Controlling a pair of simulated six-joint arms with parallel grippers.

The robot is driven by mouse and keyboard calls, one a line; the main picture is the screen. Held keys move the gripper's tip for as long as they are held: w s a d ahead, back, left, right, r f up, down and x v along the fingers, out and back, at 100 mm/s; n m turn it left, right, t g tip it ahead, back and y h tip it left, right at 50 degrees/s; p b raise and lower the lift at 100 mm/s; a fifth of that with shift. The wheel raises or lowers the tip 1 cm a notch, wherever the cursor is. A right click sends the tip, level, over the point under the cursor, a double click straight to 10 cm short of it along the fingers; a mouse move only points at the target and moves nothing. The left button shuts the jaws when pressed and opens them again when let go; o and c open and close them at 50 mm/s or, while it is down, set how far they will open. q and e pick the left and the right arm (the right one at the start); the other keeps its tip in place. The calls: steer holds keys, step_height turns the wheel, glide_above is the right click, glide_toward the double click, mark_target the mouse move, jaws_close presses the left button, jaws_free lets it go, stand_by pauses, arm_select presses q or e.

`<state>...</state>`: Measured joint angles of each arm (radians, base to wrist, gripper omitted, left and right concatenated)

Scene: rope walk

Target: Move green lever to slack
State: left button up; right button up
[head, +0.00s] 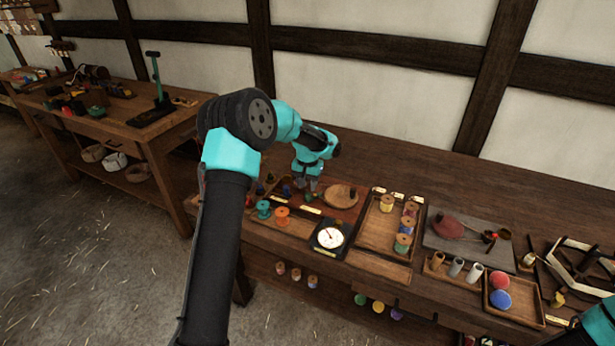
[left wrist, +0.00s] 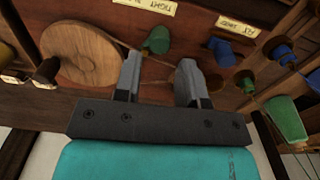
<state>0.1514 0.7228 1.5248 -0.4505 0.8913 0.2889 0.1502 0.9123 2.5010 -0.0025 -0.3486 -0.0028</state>
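The green lever shows its round green knob (left wrist: 157,40) in the left wrist view, just beyond my left gripper's fingertips and roughly between them in the picture. My left gripper (left wrist: 160,63) is open, with a clear gap between its two grey fingers. In the head view my left gripper (head: 311,186) points down over the board with the wooden disc (head: 341,195). I cannot tell whether the fingers touch the knob. An upside-down label (left wrist: 148,5) near the knob appears to read "TIGHT". My right gripper is out of view; only part of its arm shows at the lower right.
Blue knobs (left wrist: 222,50) and another label (left wrist: 238,27) sit beside the green knob. A dial gauge (head: 330,236), orange spool (head: 282,215) and teal spool (head: 263,209) stand in front. A wooden tray (head: 374,237) with spools lies to the right.

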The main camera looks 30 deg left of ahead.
mark_target(309, 195)
arm_select(q)
steer(key=shift+f, duration=2.5)
steer(key=shift+d, duration=0.25)
steer(key=shift+s+d, duration=0.15)
steer(key=shift+d, duration=1.35)
steer(key=shift+w+d, duration=0.6)
steer(key=shift+d, duration=0.35)
steer(key=shift+s+a, duration=0.15)
